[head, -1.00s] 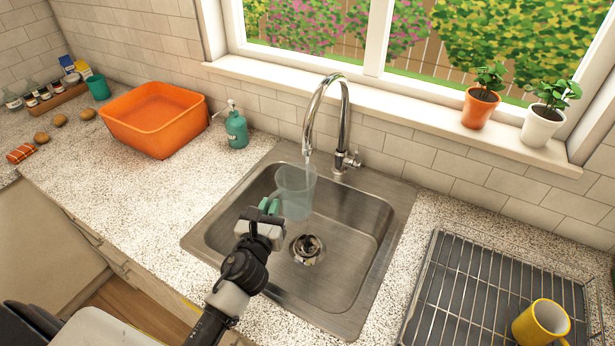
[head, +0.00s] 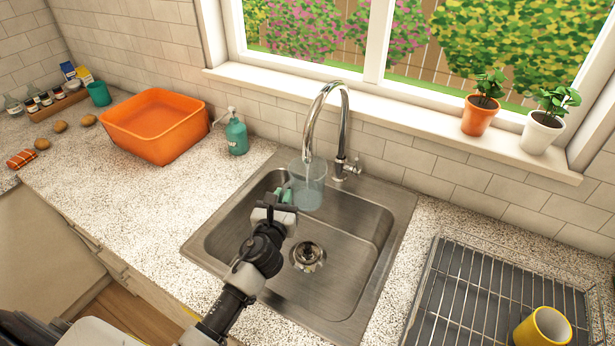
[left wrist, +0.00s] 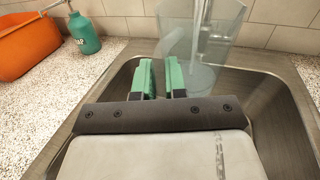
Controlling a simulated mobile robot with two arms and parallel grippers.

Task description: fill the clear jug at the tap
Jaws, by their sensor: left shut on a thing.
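The clear jug (head: 308,188) is over the back of the sink, roughly upright, under the spout of the chrome tap (head: 344,125). A thin pale stream seems to run from the spout into it, and the jug's lower part looks bluish, as with water. In the left wrist view the jug (left wrist: 222,45) stands just beyond the fingers, with a pale column inside. My left gripper (head: 284,196), with green fingers (left wrist: 162,78), is shut on the jug's handle side; the grip itself is partly hidden. My right gripper is not in view.
The steel sink (head: 345,255) has a drain (head: 307,256) in its floor. A green soap bottle (head: 236,133) and an orange basin (head: 155,125) stand left. A wire rack (head: 470,300) with a yellow mug (head: 543,329) lies right. Potted plants stand on the sill.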

